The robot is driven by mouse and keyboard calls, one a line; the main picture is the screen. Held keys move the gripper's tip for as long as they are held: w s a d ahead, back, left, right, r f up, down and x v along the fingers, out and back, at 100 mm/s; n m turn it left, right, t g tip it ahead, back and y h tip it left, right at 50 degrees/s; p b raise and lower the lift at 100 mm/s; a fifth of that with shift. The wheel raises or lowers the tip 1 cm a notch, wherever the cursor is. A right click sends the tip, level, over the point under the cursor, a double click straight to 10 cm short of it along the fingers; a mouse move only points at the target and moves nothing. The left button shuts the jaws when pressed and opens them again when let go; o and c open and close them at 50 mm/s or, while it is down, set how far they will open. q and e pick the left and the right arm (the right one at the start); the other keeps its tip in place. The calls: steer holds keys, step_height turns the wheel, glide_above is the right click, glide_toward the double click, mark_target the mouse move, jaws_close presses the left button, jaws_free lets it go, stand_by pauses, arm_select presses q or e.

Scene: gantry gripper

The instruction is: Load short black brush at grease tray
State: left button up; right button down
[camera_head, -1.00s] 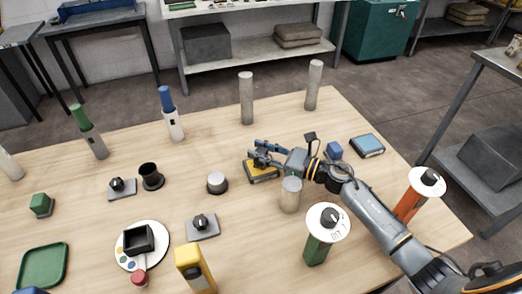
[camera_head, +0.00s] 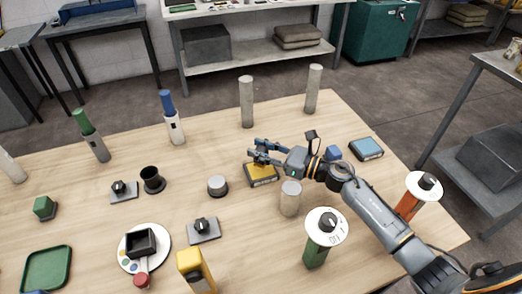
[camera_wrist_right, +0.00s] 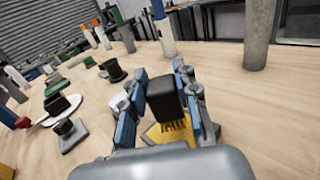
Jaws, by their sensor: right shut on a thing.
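My right gripper (camera_head: 265,152) is shut on a short black brush, seen in the right wrist view as a black block (camera_wrist_right: 164,100) between the blue-padded fingers (camera_wrist_right: 162,112). Brownish bristles seem to show below it. Beneath is a shallow dark tray with a yellow inside (camera_head: 262,176), which looks like the grease tray; its yellow surface also shows in the right wrist view (camera_wrist_right: 152,134). The brush is above the tray; I cannot tell whether the bristles touch it. Fingers hide part of the tray. My left gripper is not in view.
A grey cylinder (camera_head: 290,198) stands close beside my right gripper. A green post with a white dial (camera_head: 326,228) is nearer. Two tall grey cylinders (camera_head: 246,102) stand behind. A round white cap (camera_head: 217,185) is left of the tray. A blue box (camera_head: 366,148) lies right.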

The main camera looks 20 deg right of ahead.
mark_target(261, 149)
steer(key=shift+r+p, duration=1.4)
steer(key=shift+r, duration=1)
